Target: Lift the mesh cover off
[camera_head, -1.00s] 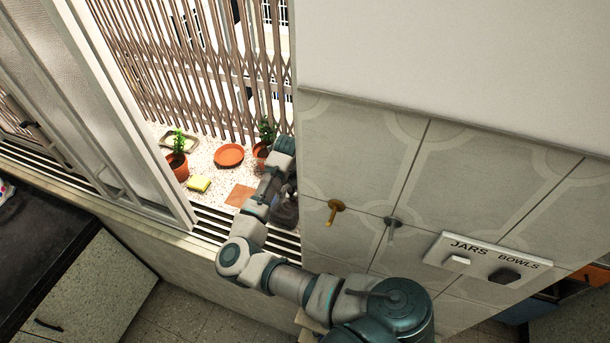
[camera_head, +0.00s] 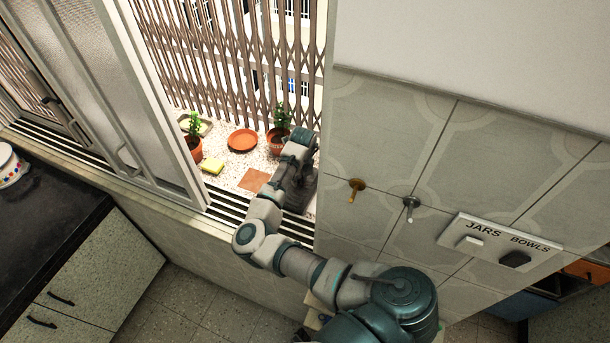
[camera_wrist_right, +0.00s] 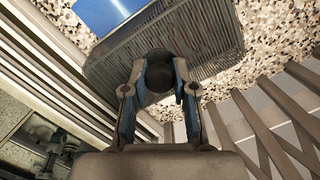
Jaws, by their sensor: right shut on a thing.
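The mesh cover (camera_wrist_right: 210,42) is a grey-brown ribbed, rounded-rectangular piece in the right wrist view. It lies over the speckled sill, and its dark round knob (camera_wrist_right: 160,75) is between the fingers of my right gripper (camera_wrist_right: 160,82). The gripper is shut on the knob. I cannot tell whether the cover touches the sill or hangs just above it. In the head view my right arm (camera_head: 270,215) reaches onto the window sill (camera_head: 225,172) and mostly hides the gripper and cover. My left gripper is not in view.
A metal lattice grille (camera_head: 230,60) stands behind. A tiled wall (camera_head: 385,140) with hooks borders the right; a sliding window (camera_head: 125,90) borders the left.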

